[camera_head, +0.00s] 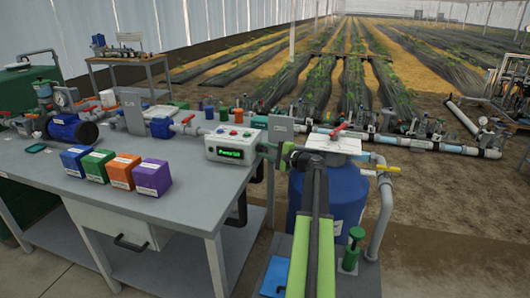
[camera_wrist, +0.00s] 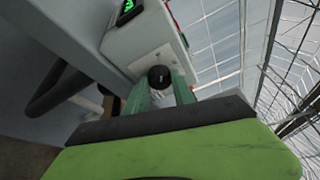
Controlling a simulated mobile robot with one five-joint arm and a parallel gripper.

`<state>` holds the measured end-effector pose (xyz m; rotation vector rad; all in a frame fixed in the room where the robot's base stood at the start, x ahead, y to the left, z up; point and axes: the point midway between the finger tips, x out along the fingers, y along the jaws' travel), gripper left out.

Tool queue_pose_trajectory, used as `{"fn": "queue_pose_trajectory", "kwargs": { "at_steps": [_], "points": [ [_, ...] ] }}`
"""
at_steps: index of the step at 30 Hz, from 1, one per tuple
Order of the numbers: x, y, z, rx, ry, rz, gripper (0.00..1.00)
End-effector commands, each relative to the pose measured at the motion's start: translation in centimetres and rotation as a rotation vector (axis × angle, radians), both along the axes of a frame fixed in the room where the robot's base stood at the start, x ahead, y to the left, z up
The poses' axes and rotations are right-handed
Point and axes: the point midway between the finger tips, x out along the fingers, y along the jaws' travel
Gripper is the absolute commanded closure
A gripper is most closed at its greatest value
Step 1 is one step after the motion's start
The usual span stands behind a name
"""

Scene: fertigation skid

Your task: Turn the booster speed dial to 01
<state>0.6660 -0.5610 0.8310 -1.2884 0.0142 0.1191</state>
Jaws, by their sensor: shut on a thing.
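The white control box (camera_head: 232,145) stands at the right end of the grey bench. Its front has a lit green display (camera_head: 230,153); the text seems to start with "Pump" but is too small to read surely. In the wrist view the black round dial (camera_wrist: 159,74) sits on a pale face of the box (camera_wrist: 150,40). My gripper (camera_head: 284,152) is at the box's right side, and in the wrist view its green fingers (camera_wrist: 161,88) are shut on the dial, one on each side. The dial's marks cannot be read.
Orange (camera_head: 122,171), purple (camera_head: 152,178), green (camera_head: 97,165) and blue (camera_head: 75,160) blocks stand on the bench. A blue tank (camera_head: 338,195) stands behind my arm, with a grey pipe (camera_head: 385,200) to its right. A black handle (camera_wrist: 60,90) is near the gripper.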

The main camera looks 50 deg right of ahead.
Motion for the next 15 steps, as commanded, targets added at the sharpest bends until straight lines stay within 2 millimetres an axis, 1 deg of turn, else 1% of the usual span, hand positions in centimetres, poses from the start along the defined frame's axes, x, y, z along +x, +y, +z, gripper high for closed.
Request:
{"fn": "queue_pose_trajectory", "kwargs": {
  "at_steps": [1,13,14,15],
  "points": [
    [-0.02,-0.25,0.02,-0.002,-0.004,-0.006,1.0],
    [0.03,-0.23,0.12,-0.006,-0.007,-0.007,1.0],
    [0.03,-0.23,0.12,-0.005,-0.007,-0.007,0.68],
    [0.03,-0.22,0.11,-0.005,-0.007,-0.006,0.62]
  ]
}}
